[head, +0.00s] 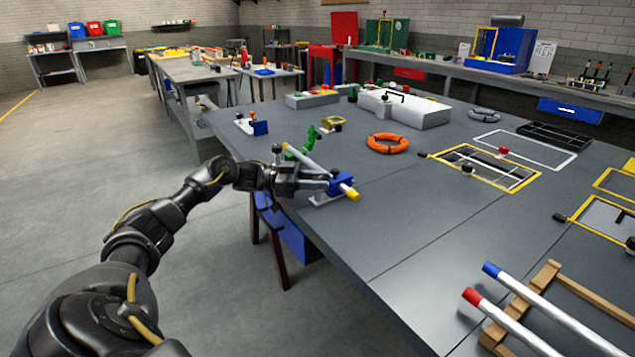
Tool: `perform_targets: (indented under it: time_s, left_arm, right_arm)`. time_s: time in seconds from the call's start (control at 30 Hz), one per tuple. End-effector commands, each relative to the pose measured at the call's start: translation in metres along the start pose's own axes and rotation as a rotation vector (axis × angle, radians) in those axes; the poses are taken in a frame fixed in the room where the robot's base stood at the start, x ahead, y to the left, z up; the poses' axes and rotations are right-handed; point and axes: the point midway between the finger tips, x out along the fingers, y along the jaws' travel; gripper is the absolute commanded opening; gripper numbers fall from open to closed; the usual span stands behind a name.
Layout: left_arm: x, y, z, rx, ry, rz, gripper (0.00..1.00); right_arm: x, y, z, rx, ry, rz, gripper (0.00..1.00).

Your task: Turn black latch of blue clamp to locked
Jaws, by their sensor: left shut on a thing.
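The blue clamp (340,183) stands on a pale base near the left edge of the grey table. A white rod with a yellow end (349,190) lies through it and slants back toward a green clamp (304,146). A small dark part, which looks like the black latch (334,172), shows at the top of the blue clamp. My left gripper (325,181) reaches in from the left, its fingertips at the clamp's left side. It is shut on what appears to be the latch; the fingers partly hide the contact. The latch's exact angle cannot be told. My right gripper is out of view.
An orange ring (388,143), a small yellow fixture (333,123) and a white box (405,108) lie farther back on the table. Another blue-and-white fixture (252,126) stands near the left edge. White rods on a wooden rack (535,290) lie front right. The table's middle is clear.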

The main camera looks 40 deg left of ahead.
Motion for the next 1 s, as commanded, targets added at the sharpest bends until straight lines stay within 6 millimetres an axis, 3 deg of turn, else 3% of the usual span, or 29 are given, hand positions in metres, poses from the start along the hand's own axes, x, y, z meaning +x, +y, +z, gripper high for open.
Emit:
perform_targets:
  time_s: [0.2, 0.23, 0.4, 0.77, 1.0]
  left_arm:
    - [0.0, -0.001, -0.001, 0.003, 0.001, -0.003, 0.09]
    - [0.0, -0.001, -0.001, 0.003, 0.001, -0.003, 0.33]
    - [0.0, 0.0, -0.001, 0.002, 0.0, -0.003, 0.53]
    - [-0.008, -0.001, 0.001, 0.001, -0.002, -0.004, 0.53]
    - [-0.051, -0.001, 0.003, 0.0, -0.004, -0.005, 0.53]
  right_arm:
    - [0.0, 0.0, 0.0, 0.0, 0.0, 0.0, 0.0]
    - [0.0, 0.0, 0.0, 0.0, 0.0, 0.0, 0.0]
    - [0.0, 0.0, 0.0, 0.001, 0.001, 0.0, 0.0]
    - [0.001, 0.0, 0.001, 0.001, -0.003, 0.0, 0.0]
    - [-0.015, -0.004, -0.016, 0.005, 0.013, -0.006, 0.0]
